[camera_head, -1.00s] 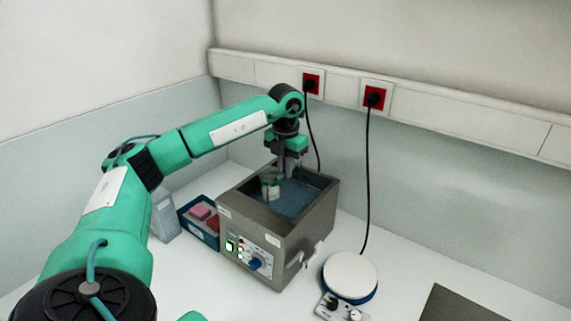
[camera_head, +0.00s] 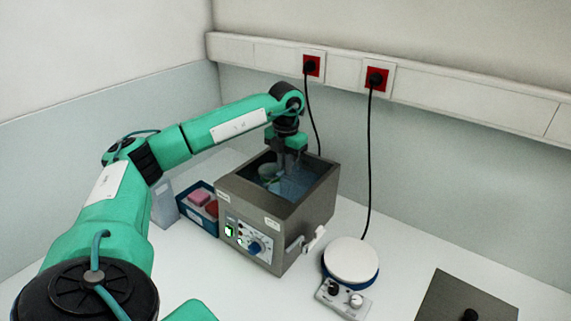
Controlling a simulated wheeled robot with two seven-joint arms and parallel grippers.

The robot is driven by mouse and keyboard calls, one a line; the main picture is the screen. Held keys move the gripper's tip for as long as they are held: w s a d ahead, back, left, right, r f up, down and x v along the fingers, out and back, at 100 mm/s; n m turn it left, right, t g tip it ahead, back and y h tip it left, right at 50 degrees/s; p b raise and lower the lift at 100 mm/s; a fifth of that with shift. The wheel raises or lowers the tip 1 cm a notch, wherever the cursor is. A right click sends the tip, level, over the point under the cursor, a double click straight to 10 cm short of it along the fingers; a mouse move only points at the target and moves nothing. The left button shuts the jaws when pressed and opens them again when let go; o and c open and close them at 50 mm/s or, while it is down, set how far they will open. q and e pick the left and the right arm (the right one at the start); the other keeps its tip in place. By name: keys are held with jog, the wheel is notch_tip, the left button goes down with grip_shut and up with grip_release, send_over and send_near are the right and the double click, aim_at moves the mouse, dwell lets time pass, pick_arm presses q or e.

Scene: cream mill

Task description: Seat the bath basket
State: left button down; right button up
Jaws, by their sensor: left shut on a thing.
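The water bath (camera_head: 262,220) is a grey steel box with an open top, a blue inside and a front panel with a dial. My left gripper (camera_head: 289,166) points down into the bath opening from above. It is shut on the bath basket, whose outline is hard to make out against the blue water. A pale round item (camera_head: 268,172) shows dimly inside the bath, just left of the gripper. The fingertips and the basket's base are hard to see, so I cannot tell whether the basket touches the bath floor. My right gripper is not in view.
A blue tray (camera_head: 197,214) with pink and red pieces stands left of the bath. A round white plate device (camera_head: 351,260) stands to the right, with a dark flat panel (camera_head: 465,298) beyond it. Cables hang from red wall sockets (camera_head: 376,79) behind.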

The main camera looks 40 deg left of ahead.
pick_arm(q)
jog(key=shift+r, duration=0.1)
jog(key=shift+f, duration=0.55)
dwell(0.8)
jog(key=c, duration=0.9)
grip_release()
jog(key=shift+c, duration=0.2)
jog(key=shift+r, duration=0.15)
jog(key=shift+r+p, duration=1)
jog(key=shift+r, duration=0.35)
jog(key=shift+r, duration=0.15)
jog(key=shift+r+p, duration=1.05)
jog(key=shift+r, duration=0.3)
